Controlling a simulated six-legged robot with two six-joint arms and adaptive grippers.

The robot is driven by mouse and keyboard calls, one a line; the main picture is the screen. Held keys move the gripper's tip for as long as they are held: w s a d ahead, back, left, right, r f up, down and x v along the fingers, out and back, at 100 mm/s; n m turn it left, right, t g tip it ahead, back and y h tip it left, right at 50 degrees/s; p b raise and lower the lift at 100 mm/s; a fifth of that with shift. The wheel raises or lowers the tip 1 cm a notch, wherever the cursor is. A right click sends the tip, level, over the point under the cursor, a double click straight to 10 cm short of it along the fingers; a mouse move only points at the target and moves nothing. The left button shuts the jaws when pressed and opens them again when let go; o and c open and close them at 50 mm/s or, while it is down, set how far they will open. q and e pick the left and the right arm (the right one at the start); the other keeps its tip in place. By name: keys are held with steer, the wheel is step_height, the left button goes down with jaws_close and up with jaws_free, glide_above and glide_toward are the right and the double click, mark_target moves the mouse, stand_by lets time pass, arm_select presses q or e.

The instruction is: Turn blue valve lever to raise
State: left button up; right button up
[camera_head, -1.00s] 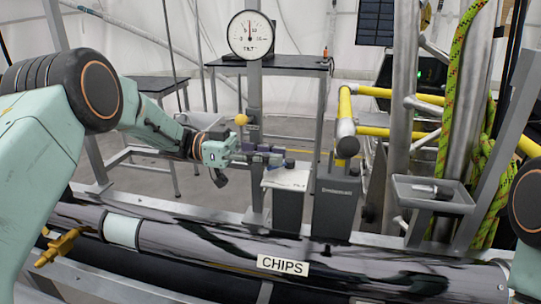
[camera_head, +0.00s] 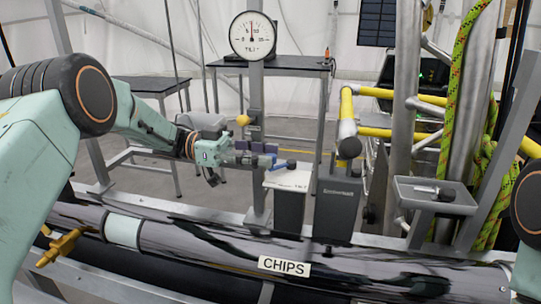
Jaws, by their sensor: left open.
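The blue valve lever (camera_head: 281,166) sits on top of a grey box with a light sloped top (camera_head: 289,181), near the centre. It is small and ends in a dark tip at the right. My left gripper (camera_head: 270,153) comes in from the left, open, just above and left of the lever. I cannot tell whether a finger touches the lever. A round white dial (camera_head: 252,35) marked "TILT" stands on a grey post behind, its needle pointing about straight up. My right gripper is out of view.
A second dark grey box (camera_head: 338,208) stands close right of the lever's box. A grey tray (camera_head: 434,195) holds a small dark-handled part. A dark pipe labelled "CHIPS" (camera_head: 284,266) crosses the front. Yellow rails (camera_head: 388,132) and a green rope (camera_head: 459,60) are at right.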

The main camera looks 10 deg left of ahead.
arm_select(q)
steer(key=a, duration=1)
